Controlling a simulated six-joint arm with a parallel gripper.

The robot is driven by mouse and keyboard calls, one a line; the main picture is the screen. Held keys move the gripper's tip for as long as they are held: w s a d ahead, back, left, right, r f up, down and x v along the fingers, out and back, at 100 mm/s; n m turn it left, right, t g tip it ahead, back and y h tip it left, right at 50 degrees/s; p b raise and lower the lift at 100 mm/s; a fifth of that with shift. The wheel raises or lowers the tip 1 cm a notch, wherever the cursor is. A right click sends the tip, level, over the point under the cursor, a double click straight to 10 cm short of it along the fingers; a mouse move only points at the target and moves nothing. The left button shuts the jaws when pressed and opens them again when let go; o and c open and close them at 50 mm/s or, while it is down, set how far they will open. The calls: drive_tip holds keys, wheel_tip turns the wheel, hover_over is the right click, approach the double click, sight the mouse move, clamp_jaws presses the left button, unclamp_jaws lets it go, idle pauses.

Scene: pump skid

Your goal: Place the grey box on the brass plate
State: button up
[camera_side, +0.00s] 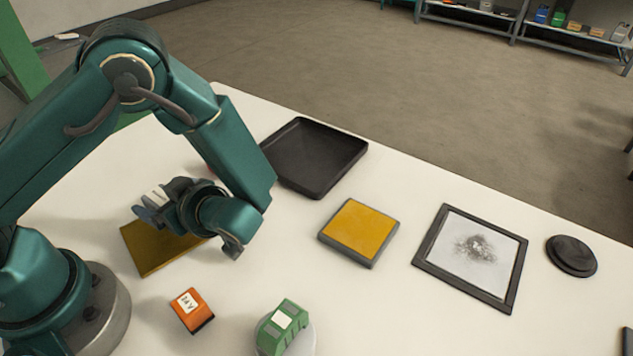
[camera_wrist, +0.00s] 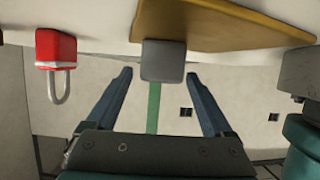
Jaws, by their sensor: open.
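The brass plate (camera_side: 150,252) lies flat on the white table, partly hidden by my arm in the side view. It also shows in the wrist view (camera_wrist: 225,22), which appears upside down. The grey box (camera_wrist: 163,62) overlaps the plate's edge near one corner in the wrist view and looks to be standing there; I cannot tell whether it rests fully on it. My gripper (camera_wrist: 157,74) is open, with the box between its fingertips and gaps on both sides. In the side view my gripper (camera_side: 150,207) is low over the plate, and I cannot clearly pick out the box.
A red padlock (camera_wrist: 55,50) stands beside the plate in the wrist view. On the table are a black tray (camera_side: 314,155), a yellow-topped pad (camera_side: 360,231), a framed panel (camera_side: 470,255), a black disc (camera_side: 571,255), an orange block (camera_side: 191,310) and a green part (camera_side: 282,325).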

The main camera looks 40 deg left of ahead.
drive_tip(key=v, duration=1)
drive_tip(key=shift+d+r, duration=0.15)
drive_tip(key=shift+d, duration=0.2)
drive_tip(key=s+r+m+t+h, duration=0.4)
drive_tip(key=r+m+h, duration=0.5)
drive_tip(key=m+h, duration=0.4)
drive_tip(key=a+m+t, duration=0.1)
drive_tip(key=m, duration=0.4)
drive_tip(key=shift+s+t, duration=0.15)
drive_tip(key=shift+t, duration=0.15)
